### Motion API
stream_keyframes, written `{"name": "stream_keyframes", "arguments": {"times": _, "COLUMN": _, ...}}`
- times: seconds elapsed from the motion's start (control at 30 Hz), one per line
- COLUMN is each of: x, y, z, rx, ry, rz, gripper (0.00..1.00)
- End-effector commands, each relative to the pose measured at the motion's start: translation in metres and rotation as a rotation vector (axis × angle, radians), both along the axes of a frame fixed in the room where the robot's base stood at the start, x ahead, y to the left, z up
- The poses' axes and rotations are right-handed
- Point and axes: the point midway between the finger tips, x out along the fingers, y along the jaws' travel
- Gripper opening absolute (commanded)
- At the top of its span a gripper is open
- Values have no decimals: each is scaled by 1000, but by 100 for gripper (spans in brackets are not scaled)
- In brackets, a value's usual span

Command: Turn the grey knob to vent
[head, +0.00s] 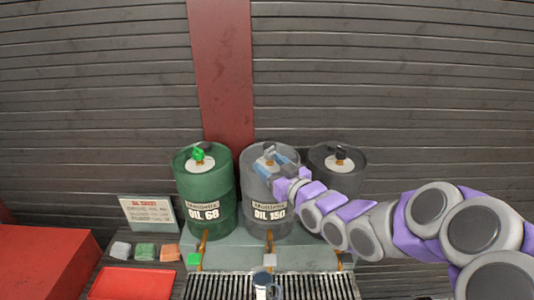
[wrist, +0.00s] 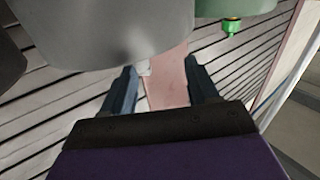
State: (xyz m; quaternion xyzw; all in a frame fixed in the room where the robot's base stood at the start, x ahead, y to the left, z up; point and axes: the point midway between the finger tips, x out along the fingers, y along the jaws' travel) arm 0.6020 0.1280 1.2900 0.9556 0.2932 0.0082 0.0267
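The grey knob (head: 269,151) sits on a pale round plate on top of the grey drum (head: 288,150) marked OIL 150. My gripper (head: 272,163) is at the top of this drum, right by the knob, and its fingers partly cover the plate. In the wrist view, which looks upside down, the two fingers of my gripper (wrist: 161,80) stand apart, with the grey drum (wrist: 110,28) filling the upper part. A small pale piece shows between the fingertips; I cannot tell whether it is the knob. Contact between fingers and knob cannot be made out.
A green drum (head: 190,185) with a green knob (head: 199,152) stands on the left, and a black drum (head: 345,160) with a dark knob on the right. A metal mug (head: 264,284) stands on the grate (head: 310,287) in front. A sign (head: 148,213) and folded cloths are at left.

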Motion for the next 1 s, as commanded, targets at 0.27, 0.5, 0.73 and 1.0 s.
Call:
{"name": "stream_keyframes", "arguments": {"times": 0.27, "x": -15, "y": -6, "z": -2, "rx": 1, "ry": 0, "rz": -3, "gripper": 60}}
{"name": "stream_keyframes", "arguments": {"times": 0.5, "x": -30, "y": -8, "z": -2, "rx": 2, "ry": 2, "rz": -3, "gripper": 60}}
{"name": "stream_keyframes", "arguments": {"times": 0.73, "x": -43, "y": -11, "z": -3, "rx": 2, "ry": 0, "rz": -5, "gripper": 60}}
{"name": "stream_keyframes", "arguments": {"times": 1.0, "x": -60, "y": -15, "z": -2, "rx": 4, "ry": -2, "rz": -6, "gripper": 60}}
